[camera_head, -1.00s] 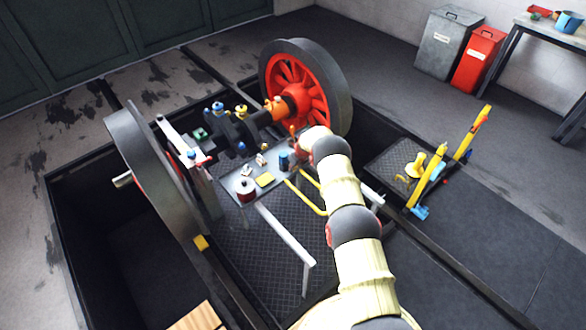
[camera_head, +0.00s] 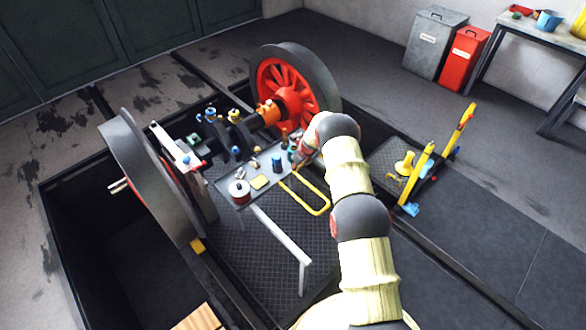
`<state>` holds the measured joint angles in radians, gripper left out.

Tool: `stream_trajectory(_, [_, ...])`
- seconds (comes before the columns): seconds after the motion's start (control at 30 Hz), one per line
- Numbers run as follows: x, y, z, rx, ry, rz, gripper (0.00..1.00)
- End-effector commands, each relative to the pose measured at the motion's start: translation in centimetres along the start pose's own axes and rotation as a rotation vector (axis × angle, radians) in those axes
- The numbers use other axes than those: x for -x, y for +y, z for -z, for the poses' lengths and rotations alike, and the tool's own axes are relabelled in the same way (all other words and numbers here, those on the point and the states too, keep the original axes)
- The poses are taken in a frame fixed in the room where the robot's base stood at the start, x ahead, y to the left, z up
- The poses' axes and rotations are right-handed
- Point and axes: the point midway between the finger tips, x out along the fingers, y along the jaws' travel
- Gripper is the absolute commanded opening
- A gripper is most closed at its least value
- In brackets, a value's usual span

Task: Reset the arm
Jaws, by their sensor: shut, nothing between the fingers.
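My arm reaches up from the bottom right of the head view, over the pit, and bends at its far end toward a grey tray (camera_head: 226,181). My gripper (camera_head: 299,161) is small and partly hidden by my own wrist, near the tray's right end. It is shut with nothing seen in it. I cannot tell whether it touches anything there.
Two big wheels on an axle stand over the pit: a grey one (camera_head: 137,165) left, a red-spoked one (camera_head: 283,85) behind. Yellow posts (camera_head: 417,177) stand right.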

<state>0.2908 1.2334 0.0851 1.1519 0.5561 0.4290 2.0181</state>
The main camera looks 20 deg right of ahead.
Motion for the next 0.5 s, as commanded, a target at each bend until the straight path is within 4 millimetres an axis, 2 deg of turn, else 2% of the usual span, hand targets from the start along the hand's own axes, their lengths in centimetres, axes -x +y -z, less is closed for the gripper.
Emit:
stream_trajectory(0.17, [1.10,0.03,0.02,0.001,0.000,0.000,0.00])
stream_trajectory(0.37, [1.13,0.04,0.07,0.004,0.001,-0.001,0.00])
stream_trajectory(0.5, [1.12,0.16,0.12,0.087,0.002,-0.005,0.00])
